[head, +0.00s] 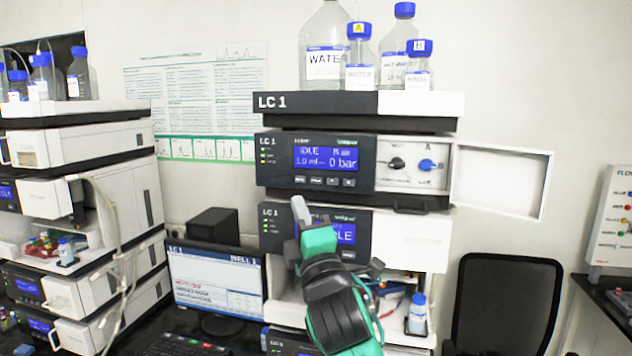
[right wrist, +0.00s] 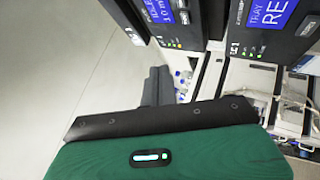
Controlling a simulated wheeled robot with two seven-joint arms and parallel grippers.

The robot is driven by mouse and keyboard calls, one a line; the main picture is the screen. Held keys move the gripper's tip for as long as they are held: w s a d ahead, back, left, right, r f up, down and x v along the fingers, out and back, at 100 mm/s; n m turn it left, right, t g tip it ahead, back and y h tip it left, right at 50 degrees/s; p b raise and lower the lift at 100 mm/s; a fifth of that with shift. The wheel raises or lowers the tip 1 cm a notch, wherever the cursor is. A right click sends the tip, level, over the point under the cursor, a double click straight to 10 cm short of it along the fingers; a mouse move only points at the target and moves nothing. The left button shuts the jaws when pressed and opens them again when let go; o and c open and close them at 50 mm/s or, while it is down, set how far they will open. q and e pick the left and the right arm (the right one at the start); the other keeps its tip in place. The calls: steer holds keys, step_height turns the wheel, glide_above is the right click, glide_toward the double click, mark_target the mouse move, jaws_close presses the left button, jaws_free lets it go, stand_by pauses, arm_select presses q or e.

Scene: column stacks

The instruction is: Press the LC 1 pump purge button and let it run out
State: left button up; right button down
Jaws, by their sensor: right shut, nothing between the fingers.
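The LC 1 pump (head: 412,196) is the upper module with a blue display (head: 326,160) reading IDLE and 0 bar. A row of small dark buttons (head: 324,181) lies under the display; their labels are too small to read. My right gripper (head: 299,204) is shut and empty, its tip pointing up just below the left end of that row in the head view. I cannot tell how far the tip is from the panel. In the right wrist view my gripper's dark fingers (right wrist: 159,72) are together. My left gripper is out of view.
The pump's white door (head: 503,180) stands open to the right, beside a black knob (head: 396,164) and a blue knob (head: 428,165). Bottles (head: 325,50) stand on top. A monitor (head: 215,285) and a second stack (head: 85,150) are to the left.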

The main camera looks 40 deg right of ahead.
mark_target(317, 180)
steer(key=shift+s+r+t, duration=0.2)
steer(key=shift+r+t, duration=0.1)
steer(key=shift+r, duration=0.4)
steer(key=shift+d, duration=0.1)
steer(key=w+d+b, duration=0.1)
steer(key=w+d, duration=0.4)
steer(key=d, duration=0.1)
steer(key=shift+w+d, duration=0.35)
steer(key=shift+w, duration=0.1)
stand_by(1.6)
steer(key=shift+w+d, duration=0.2)
steer(key=shift+d, duration=0.1)
